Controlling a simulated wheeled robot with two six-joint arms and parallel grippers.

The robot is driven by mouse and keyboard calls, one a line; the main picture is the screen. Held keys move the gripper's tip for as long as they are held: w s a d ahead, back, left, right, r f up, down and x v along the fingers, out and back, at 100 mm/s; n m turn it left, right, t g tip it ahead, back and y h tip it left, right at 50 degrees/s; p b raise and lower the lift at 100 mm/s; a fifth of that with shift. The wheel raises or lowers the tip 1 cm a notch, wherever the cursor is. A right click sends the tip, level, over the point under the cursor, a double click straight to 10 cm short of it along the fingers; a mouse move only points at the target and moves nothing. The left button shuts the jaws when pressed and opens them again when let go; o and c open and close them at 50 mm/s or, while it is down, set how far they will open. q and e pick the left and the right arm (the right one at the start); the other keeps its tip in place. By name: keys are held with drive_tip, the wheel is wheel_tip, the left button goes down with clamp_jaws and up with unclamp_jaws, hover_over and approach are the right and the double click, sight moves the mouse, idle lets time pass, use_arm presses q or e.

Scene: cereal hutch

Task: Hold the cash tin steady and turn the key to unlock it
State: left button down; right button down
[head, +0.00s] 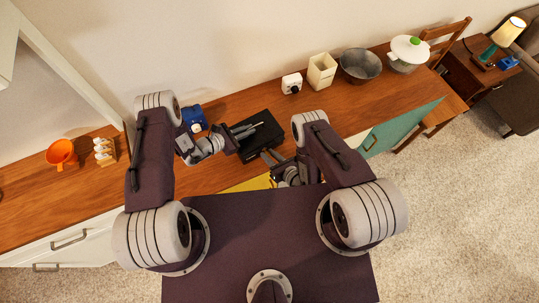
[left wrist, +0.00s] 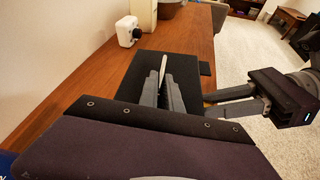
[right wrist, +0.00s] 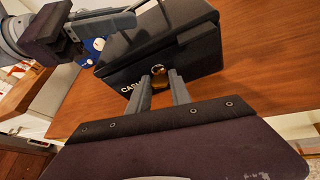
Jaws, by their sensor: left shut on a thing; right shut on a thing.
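The black cash tin (head: 262,143) stands shut on the wooden counter. Part of its lettering shows on its front in the right wrist view (right wrist: 190,58). My left gripper (head: 255,127) is over the tin's lid, shut on the pale metal handle (left wrist: 163,64). My right gripper (head: 268,157) is at the tin's front, its fingers shut on the brass key (right wrist: 158,77) at the lock. The fingertips hide part of the key, and I cannot tell how far it is turned.
The wooden counter (head: 215,180) runs along the wall. A blue object (head: 194,116) is left of the tin. A white device (head: 291,83), cream canister (head: 321,71) and metal bowl (head: 360,65) stand to the right. A teal door (head: 400,127) sticks out at the counter's front.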

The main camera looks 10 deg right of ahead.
drive_tip(key=c, duration=1.2)
unclamp_jaws()
drive_tip(key=shift+o, duration=0.2)
drive_tip(key=shift+s, duration=0.1)
drive_tip(key=v, duration=1.2)
drive_tip(key=shift+c, duration=0.4)
